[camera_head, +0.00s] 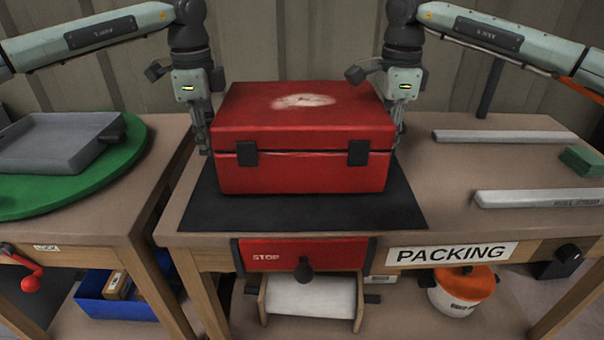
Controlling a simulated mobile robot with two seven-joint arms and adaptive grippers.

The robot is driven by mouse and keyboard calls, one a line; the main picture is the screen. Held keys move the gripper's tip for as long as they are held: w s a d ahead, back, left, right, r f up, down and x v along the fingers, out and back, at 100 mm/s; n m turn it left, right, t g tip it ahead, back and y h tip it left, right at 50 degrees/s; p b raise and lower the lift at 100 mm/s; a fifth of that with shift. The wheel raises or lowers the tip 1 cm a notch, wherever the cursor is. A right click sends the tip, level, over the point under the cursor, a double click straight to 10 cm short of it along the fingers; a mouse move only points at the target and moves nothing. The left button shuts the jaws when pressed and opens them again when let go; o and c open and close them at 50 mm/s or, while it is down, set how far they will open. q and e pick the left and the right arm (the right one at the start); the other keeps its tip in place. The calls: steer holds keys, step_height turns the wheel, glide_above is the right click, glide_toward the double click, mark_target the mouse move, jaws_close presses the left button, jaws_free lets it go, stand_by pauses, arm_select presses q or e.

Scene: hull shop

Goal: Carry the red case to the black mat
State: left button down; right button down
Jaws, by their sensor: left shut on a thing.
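The red case (302,172) is shut, with two black latches on its front and a pale worn patch on its lid. It is level over the black mat (300,212), which shows in front and at both sides. I cannot tell whether its underside touches the mat. My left gripper (204,140) is at the case's left side and shut on it. My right gripper (399,128) is at the right side, its fingers partly hidden behind the case, so its jaws are unclear.
The mat lies on the wooden packing bench (440,190). Two pale bars (510,136) and a green block (582,160) are to the right. A left table holds a grey tray (55,145) on a green disc (120,165). A red STOP drawer (330,255) is below the mat.

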arm_select(q)
steer(key=shift+f+b, duration=0.55)
steer(key=shift+f, duration=0.1)
arm_select(e)
steer(key=shift+f, duration=0.65)
arm_select(q)
steer(key=c, duration=1.3)
jaws_free()
arm_select(e)
steer(key=c, duration=1.3)
jaws_free()
arm_select(q)
steer(key=shift+o, duration=0.2)
arm_select(e)
steer(key=shift+o, duration=0.2)
arm_select(q)
step_height(320, 180, up, 12)
steer(key=shift+f, duration=0.1)
arm_select(e)
steer(key=shift+r, duration=0.1)
step_height(320, 180, up, 12)
arm_select(q)
steer(key=shift+s, duration=0.15)
arm_select(e)
steer(key=shift+s, duration=0.15)
